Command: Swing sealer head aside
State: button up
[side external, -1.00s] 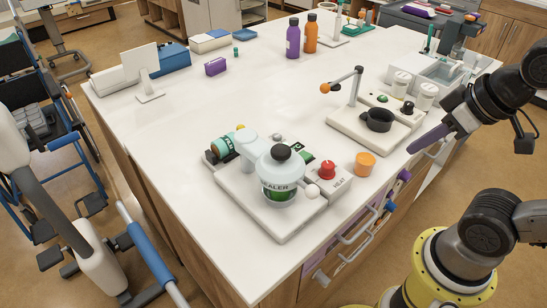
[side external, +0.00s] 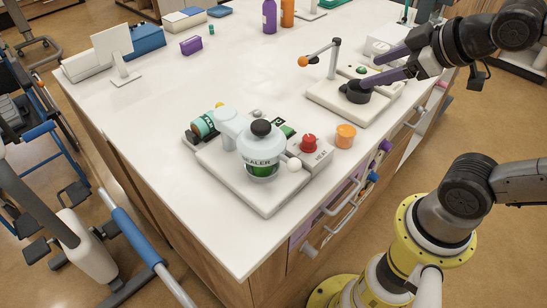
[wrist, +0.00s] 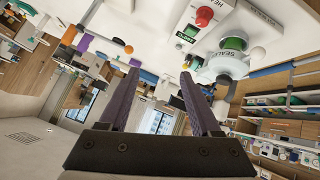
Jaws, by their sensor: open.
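The sealer (side external: 262,168) stands on a white base plate (side external: 228,180) near the counter's front corner. Its rounded pale head has a black knob (side external: 261,127) on top and a white ball (side external: 294,165) at its right side. A grey HEAT box with a red knob (side external: 309,143) sits beside it. In the wrist view the sealer (wrist: 222,66) appears upper right, tilted, with the red knob (wrist: 204,17) above it. My gripper (side external: 370,72) is open and empty, its two purple fingers apart, right of and behind the sealer. Its fingers also show in the wrist view (wrist: 160,75).
A second device with a black cup (side external: 357,93) and an orange-tipped arm (side external: 303,61) lies under or behind my fingers; the clearance is unclear. An orange cup (side external: 345,136) stands right of the HEAT box. The counter left of the sealer is clear.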

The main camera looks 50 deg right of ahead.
jog(key=w+r+n+t+y, duration=0.1)
jog(key=w+r+n+t, duration=0.35)
jog(key=w+n, duration=0.5)
jog(key=n+g+y, duration=0.4)
jog(key=n+y, duration=0.7)
jog(key=n, duration=0.2)
send_near(255, 138)
notch_tip(255, 138, up, 2)
jog(key=w+d, duration=0.1)
jog(key=d, duration=0.2)
jog(key=s+f+m+y, duration=0.4)
jog(key=s+f, duration=0.3)
jog(key=s, duration=0.2)
jog(key=shift+n, duration=0.25)
jog(key=shift+x, duration=6.55)
jog(key=shift+s+a, duration=0.1)
grip_shut()
